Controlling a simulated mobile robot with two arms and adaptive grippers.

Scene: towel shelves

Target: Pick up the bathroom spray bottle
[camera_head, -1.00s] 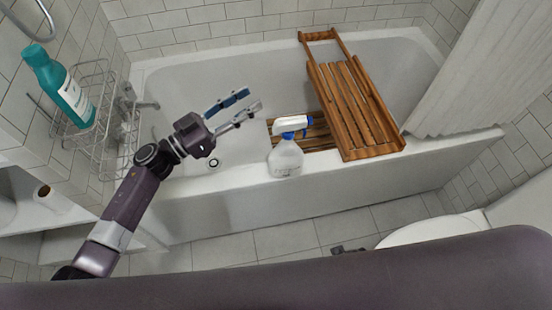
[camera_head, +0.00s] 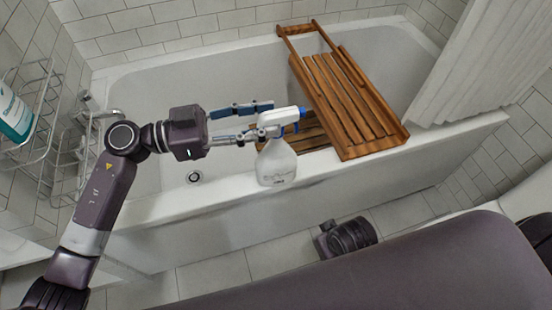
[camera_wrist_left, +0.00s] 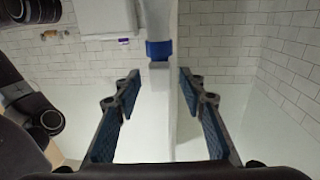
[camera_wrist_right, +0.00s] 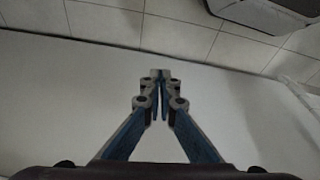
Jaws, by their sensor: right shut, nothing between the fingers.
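The spray bottle (camera_head: 277,163) is white with a white and blue trigger head and stands upright on the near rim of the bathtub. My left gripper (camera_head: 262,121) is open, its fingers reaching in from the left at the height of the trigger head. In the left wrist view the white bottle top with a blue collar (camera_wrist_left: 159,50) shows between the two open fingers (camera_wrist_left: 160,115); whether they touch it I cannot tell. My right gripper (camera_wrist_right: 160,80) is shut and empty in the right wrist view, in front of a plain white surface.
A wooden bath tray (camera_head: 350,105) lies across the bathtub (camera_head: 220,225) just right of the bottle. A wire rack (camera_head: 45,130) with a teal bottle (camera_head: 14,114) is at the left wall. A white curtain (camera_head: 490,70) hangs at the right.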

